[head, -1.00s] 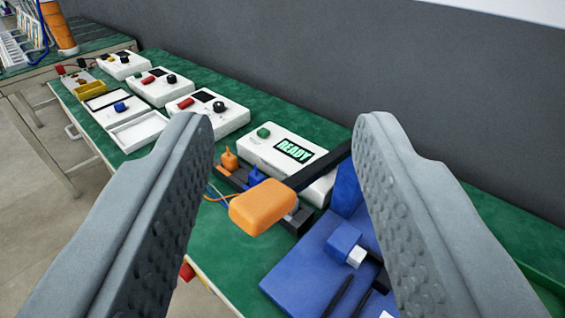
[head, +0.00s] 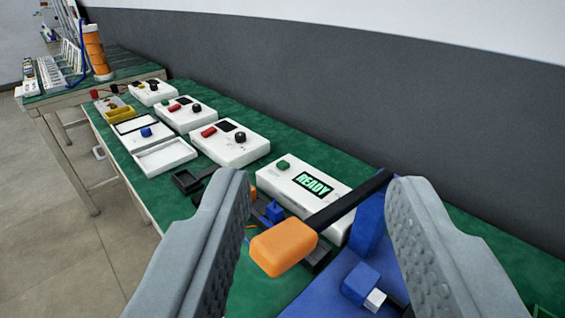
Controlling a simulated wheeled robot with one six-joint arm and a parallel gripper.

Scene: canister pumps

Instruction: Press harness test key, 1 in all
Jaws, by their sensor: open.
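The harness tester is a white box (head: 335,205) on the green bench, with a lit display (head: 314,185) reading READY. A green round key (head: 283,165) sits on its top at the left end. My gripper (head: 322,185) is open and empty, its two grey fingers wide apart in the foreground. The green key shows between the fingers, beyond them and apart from both. An orange block-shaped handle (head: 284,247) on a black lever (head: 345,203) stands in front of the tester and covers part of its front side.
A blue fixture (head: 368,225) with a blue block (head: 360,283) is at the lower right. White boxes with red and black knobs (head: 230,142) line the bench to the left. A dark grey wall (head: 400,110) runs behind the bench.

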